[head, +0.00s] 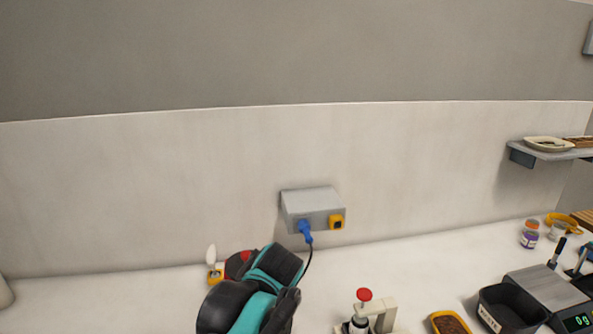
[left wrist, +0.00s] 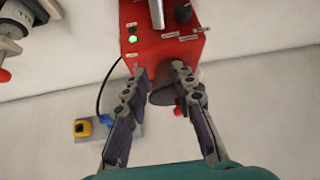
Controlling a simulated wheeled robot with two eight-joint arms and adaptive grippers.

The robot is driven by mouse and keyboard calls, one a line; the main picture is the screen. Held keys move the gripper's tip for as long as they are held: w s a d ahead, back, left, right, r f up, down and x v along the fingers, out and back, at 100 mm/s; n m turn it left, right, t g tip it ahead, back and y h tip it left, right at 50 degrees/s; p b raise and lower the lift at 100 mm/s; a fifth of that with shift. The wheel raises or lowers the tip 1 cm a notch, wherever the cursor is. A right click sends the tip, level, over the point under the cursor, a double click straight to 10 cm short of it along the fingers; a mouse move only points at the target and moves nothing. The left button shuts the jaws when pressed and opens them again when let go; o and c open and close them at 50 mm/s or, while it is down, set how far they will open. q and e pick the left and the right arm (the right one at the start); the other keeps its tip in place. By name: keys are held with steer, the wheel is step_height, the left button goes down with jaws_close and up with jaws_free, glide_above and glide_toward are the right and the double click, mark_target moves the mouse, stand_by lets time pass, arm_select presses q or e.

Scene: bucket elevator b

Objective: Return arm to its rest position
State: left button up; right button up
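My left arm (head: 250,292) shows in teal and black at the bottom of the head view, over the counter, and its fingers are not clear there. In the left wrist view my left gripper (left wrist: 161,75) is open, its two fingers apart. Beyond and between the fingers is a red box-shaped machine (left wrist: 160,40) with a lit green button and a dark round part (left wrist: 162,92). I cannot tell whether the fingers touch it. In the head view the arm hides most of the red machine (head: 232,264). My right gripper is in neither view.
A grey wall box (head: 312,203) holds a blue plug (head: 305,228) with a black cable. To the right are a red-topped device (head: 364,296), a brown-filled tray (head: 449,322), a black bin (head: 508,309) and a scale (head: 548,286). The counter left of my arm is mostly clear.

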arm_select(q)
steer(key=s+a+f+m+h, duration=0.1)
steer(key=s+a+f, duration=0.2)
steer(key=s, duration=0.3)
steer(key=s+a+f+m, duration=0.1)
steer(key=s+a+f, duration=0.2)
steer(key=s+f, duration=0.2)
steer(key=s+a+f+m+h+b, duration=0.1)
steer(key=s+a+f, duration=0.2)
steer(key=s, duration=0.3)
steer(key=shift+s+a+f+h, duration=0.3)
steer(key=shift+a+f, duration=0.05)
steer(key=shift+f, duration=0.55)
